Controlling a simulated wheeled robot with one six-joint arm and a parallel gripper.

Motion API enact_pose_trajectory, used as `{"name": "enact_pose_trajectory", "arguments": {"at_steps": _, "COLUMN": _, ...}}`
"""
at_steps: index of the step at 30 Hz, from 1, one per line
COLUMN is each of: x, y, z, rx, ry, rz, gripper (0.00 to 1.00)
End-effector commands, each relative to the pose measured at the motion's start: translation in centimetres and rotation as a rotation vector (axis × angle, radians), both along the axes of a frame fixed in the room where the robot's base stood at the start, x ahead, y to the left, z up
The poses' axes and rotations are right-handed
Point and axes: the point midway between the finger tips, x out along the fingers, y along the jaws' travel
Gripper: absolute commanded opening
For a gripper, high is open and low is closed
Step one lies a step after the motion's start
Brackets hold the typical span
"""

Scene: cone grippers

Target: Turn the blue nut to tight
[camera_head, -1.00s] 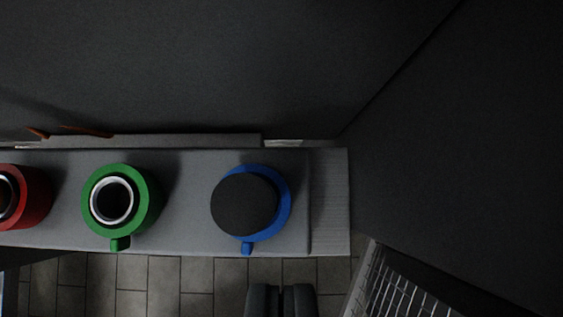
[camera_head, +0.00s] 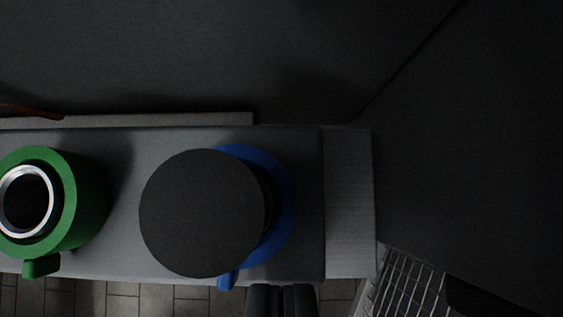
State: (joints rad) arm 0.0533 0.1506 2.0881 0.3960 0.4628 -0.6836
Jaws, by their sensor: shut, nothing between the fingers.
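The blue nut (camera_head: 281,215) is a ring with a small blue tab (camera_head: 228,279) on its near side. It stands at the right part of a grey shelf (camera_head: 110,262). A wide black disc (camera_head: 203,213) rises from it and hides its left part and centre. My gripper (camera_head: 282,298) shows at the bottom edge, its two dark fingers shut and empty. In the picture it is just below the blue nut, beyond the shelf's front edge, and I see no contact.
A green nut (camera_head: 83,205) with a tab and a silver-rimmed dark centre stands to the left. Dark walls (camera_head: 200,60) close the back and right. A wire mesh panel (camera_head: 408,285) is at lower right. Tiled floor (camera_head: 120,298) shows in front.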

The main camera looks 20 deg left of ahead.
Motion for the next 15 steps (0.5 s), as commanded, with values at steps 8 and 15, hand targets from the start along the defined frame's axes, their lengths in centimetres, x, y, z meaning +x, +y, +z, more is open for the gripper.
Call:
{"name": "enact_pose_trajectory", "arguments": {"at_steps": 8, "x": 0.15, "y": 0.13, "z": 0.01, "rx": 0.000, "ry": 0.000, "rz": 0.000, "gripper": 0.00}}
{"name": "enact_pose_trajectory", "arguments": {"at_steps": 15, "x": 0.33, "y": 0.30, "z": 0.01, "rx": 0.000, "ry": 0.000, "rz": 0.001, "gripper": 0.00}}
